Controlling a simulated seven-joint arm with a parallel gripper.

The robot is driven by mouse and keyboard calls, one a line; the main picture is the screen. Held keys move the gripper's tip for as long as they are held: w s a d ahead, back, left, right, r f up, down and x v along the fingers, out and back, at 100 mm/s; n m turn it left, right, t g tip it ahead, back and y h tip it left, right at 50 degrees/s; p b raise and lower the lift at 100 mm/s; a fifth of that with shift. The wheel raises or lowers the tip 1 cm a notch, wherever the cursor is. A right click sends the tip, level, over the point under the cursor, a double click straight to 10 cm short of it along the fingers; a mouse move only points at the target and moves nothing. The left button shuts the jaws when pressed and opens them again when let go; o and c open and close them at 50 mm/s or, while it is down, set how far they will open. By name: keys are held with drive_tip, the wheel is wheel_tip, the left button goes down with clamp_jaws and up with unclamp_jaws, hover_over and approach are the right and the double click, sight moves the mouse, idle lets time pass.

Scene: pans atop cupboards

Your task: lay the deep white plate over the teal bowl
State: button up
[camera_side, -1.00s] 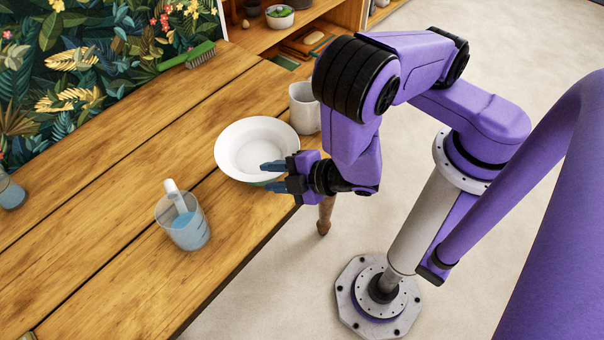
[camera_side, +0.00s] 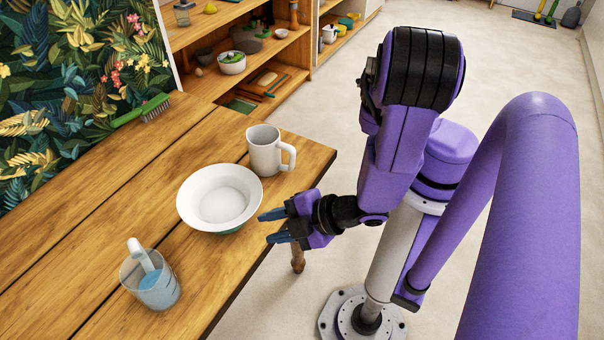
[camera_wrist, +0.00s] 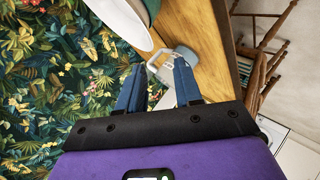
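The deep white plate (camera_side: 221,196) lies face up on top of the teal bowl (camera_side: 232,231), near the table's right edge in the side view. Only a thin strip of the bowl shows below the plate's rim, so how well the plate is seated is hidden. My gripper (camera_side: 267,227) is open and empty, just right of the plate and apart from it. In the wrist view my gripper (camera_wrist: 158,87) shows two separated blue fingers with nothing held. The white plate (camera_wrist: 122,20) and teal bowl (camera_wrist: 153,8) are cut off at the top there.
A white mug (camera_side: 265,150) stands behind the plate. A clear cup of blue liquid (camera_side: 152,282) with a pale handle stands front left. A green brush (camera_side: 142,111) lies at the back. Shelves (camera_side: 285,50) stand behind. The table's left middle is clear.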

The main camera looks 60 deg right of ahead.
drive_tip(key=s+a+r+m+g+y, duration=0.1)
drive_tip(key=s+r+m+g, duration=0.1)
drive_tip(key=s+r+g, duration=0.6)
drive_tip(key=d+r+g+h, duration=0.1)
drive_tip(key=d+r, duration=0.3)
drive_tip(key=d, duration=0.4)
drive_tip(key=w+d+r+g+h, duration=0.1)
drive_tip(key=d+r, duration=0.3)
drive_tip(key=d, duration=0.4)
drive_tip(key=shift+w+d+g+h, duration=0.2)
drive_tip(key=shift+g+h, duration=0.1)
drive_tip(key=shift+h, duration=0.6)
drive_tip(key=shift+r, duration=0.1)
